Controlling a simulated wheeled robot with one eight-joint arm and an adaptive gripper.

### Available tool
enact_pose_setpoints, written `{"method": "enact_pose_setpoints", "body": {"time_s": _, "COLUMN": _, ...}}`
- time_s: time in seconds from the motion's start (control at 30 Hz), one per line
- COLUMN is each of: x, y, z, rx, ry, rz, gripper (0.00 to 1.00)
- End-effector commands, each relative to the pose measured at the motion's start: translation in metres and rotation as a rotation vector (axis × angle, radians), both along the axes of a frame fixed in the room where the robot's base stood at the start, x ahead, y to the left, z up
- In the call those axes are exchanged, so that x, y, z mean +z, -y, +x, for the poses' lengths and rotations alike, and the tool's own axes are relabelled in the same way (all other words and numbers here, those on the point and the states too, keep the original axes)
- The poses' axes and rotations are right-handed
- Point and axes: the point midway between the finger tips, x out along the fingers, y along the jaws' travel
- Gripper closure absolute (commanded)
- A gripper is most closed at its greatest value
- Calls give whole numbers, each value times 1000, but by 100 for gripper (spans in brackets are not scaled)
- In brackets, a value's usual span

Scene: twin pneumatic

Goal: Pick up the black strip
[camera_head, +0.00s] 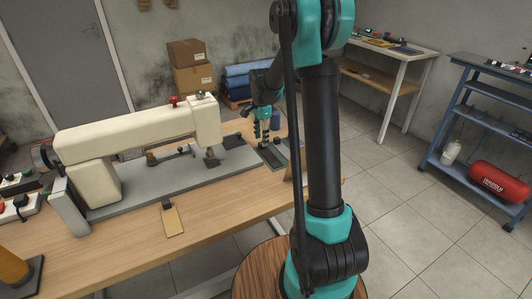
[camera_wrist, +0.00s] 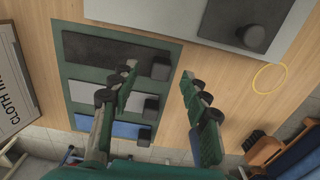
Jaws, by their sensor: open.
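The black strip (camera_wrist: 105,52) lies flat on a green mat (camera_wrist: 75,90) in the wrist view, with a dark block (camera_wrist: 160,68) at its right end. My gripper (camera_wrist: 158,78) is open and empty, its fingertips appearing on either side of the block. The left finger overlaps part of the strip in the picture. I cannot tell how high the fingers are above it. In the head view my gripper (camera_head: 262,136) is over the mat at the table's far right end, and the strips there are small and partly hidden.
A grey strip (camera_wrist: 90,97) and a blue strip (camera_wrist: 88,126) lie parallel on the mat. A grey plate (camera_wrist: 195,12) is close by. A "CLOTH" labelled box (camera_wrist: 12,85) is at left. A cream sewing machine (camera_head: 140,130) stands left on the wooden table (camera_head: 230,205).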

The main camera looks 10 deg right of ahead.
Motion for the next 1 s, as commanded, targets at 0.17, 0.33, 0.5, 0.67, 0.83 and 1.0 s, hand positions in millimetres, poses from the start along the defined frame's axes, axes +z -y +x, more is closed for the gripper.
{"method": "enact_pose_setpoints", "body": {"time_s": 0.17, "x": -24, "y": -1, "z": 2, "rx": 0, "ry": 0, "rz": 0, "gripper": 53}}
{"method": "enact_pose_setpoints", "body": {"time_s": 0.33, "x": -31, "y": -1, "z": 2, "rx": 0, "ry": 0, "rz": 0, "gripper": 53}}
{"method": "enact_pose_setpoints", "body": {"time_s": 0.5, "x": -31, "y": -1, "z": 2, "rx": 0, "ry": 0, "rz": 0, "gripper": 55}}
{"method": "enact_pose_setpoints", "body": {"time_s": 0.67, "x": -31, "y": -1, "z": 2, "rx": 0, "ry": 0, "rz": 0, "gripper": 75}}
{"method": "enact_pose_setpoints", "body": {"time_s": 0.83, "x": -31, "y": -1, "z": 2, "rx": 0, "ry": 0, "rz": 0, "gripper": 96}}
{"method": "enact_pose_setpoints", "body": {"time_s": 1.0, "x": -30, "y": -1, "z": 2, "rx": 0, "ry": 0, "rz": 0, "gripper": 100}}
